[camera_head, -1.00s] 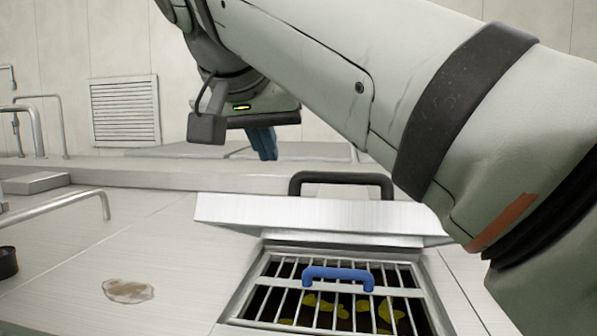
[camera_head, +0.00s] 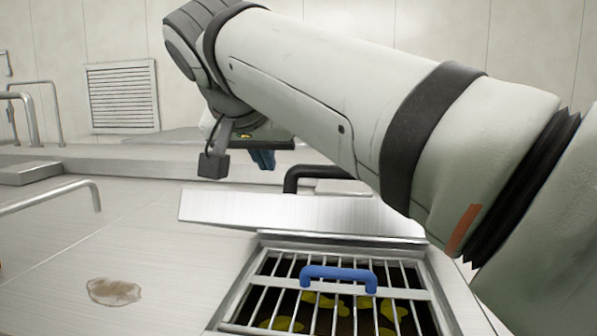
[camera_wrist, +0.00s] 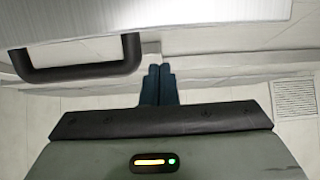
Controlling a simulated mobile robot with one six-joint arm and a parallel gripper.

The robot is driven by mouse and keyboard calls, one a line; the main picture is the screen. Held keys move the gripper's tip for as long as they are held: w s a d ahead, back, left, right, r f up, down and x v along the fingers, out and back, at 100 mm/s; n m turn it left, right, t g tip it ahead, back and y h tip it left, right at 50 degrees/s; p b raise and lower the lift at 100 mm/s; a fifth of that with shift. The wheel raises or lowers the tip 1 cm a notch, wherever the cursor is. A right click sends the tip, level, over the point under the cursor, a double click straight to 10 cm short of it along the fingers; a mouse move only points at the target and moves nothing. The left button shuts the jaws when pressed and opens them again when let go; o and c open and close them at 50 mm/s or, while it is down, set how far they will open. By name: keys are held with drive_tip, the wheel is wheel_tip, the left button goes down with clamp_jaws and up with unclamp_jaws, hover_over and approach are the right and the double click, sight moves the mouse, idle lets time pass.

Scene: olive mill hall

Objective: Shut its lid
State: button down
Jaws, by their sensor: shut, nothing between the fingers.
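The steel lid (camera_head: 290,212) stands raised, tilted open, along the far edge of a hatch in the steel top. Its black handle (camera_head: 312,178) shows behind its upper edge, partly hidden by my arm. In the wrist view the lid (camera_wrist: 200,20) and black handle (camera_wrist: 80,72) are close by. Under the lid lies a grate (camera_head: 260,300) with a blue handle (camera_head: 338,273). My gripper (camera_head: 262,160) is behind the lid and left of the black handle. In the wrist view its blue fingers (camera_wrist: 158,72) are together, empty, and apart from the handle.
Yellow-green stuff (camera_head: 285,322) lies in the dark opening below the grate. A brownish smear (camera_head: 114,291) is on the steel top at left. Metal rails (camera_head: 50,196) stand at far left. A wall vent (camera_head: 122,97) is behind.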

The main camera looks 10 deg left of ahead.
sight(263, 209)
drive_tip(key=shift+s+d+f, duration=0.1)
drive_tip(key=shift+s+f, duration=0.75)
drive_tip(key=shift+f, duration=0.3)
drive_tip(key=shift+f, duration=0.15)
